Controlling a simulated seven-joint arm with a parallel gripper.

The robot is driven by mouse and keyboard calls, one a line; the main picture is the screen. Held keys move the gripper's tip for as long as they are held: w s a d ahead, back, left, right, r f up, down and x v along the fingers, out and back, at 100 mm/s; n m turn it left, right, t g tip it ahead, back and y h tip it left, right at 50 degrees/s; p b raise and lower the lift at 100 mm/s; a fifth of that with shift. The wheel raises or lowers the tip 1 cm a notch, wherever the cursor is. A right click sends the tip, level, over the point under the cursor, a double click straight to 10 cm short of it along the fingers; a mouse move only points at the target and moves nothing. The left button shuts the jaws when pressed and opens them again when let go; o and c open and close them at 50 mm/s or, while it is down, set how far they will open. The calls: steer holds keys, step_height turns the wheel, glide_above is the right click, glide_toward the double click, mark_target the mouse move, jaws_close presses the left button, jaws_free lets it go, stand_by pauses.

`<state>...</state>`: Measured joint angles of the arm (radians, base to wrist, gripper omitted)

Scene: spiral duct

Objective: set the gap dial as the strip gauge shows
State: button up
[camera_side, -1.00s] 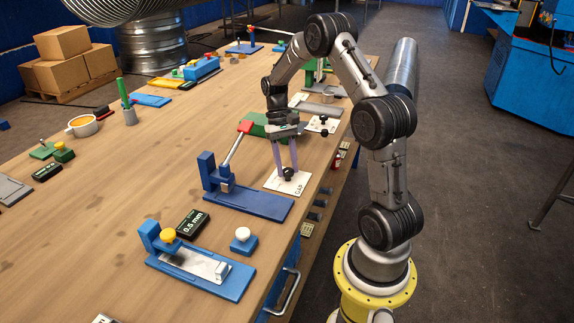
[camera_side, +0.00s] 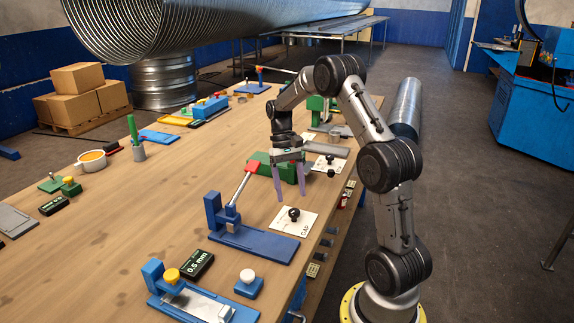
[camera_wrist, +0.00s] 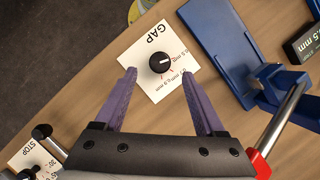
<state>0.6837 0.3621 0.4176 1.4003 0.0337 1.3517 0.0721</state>
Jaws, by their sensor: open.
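The gap dial is a white card (camera_side: 294,222) marked GAP with a black round knob (camera_side: 294,213). A black display (camera_side: 199,264) reads 0.5 mm beside the blue fixture (camera_side: 240,314) with a yellow knob and metal strip. The display (camera_wrist: 305,42) is cut off at the wrist view's right edge. My gripper (camera_side: 291,195) is open and empty, above the card, its fingers apart from the knob.
A blue clamp with a red-tipped lever (camera_side: 262,244) stands left of the dial card, close by. A green block (camera_side: 278,167) and another white card with a black knob (camera_side: 329,163) lie behind. A white button on a blue block (camera_side: 248,283) sits in front.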

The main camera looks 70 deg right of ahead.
steer(key=v, duration=0.9)
steer(key=s+a+r+n+t+h, duration=0.3)
steer(key=a+r+n, duration=0.1)
steer(key=a+r, duration=1.05)
steer(key=s+a+f+n+t, duration=0.2)
steer(key=s+a+n+t, duration=0.1)
steer(key=s+a, duration=0.65)
steer(key=s+a+f+n+t, duration=0.1)
steer(key=s+a+f+t, duration=0.1)
steer(key=s+f, duration=0.2)
steer(key=shift+f+n+t, duration=0.4)
steer(key=shift+f, duration=1.3)
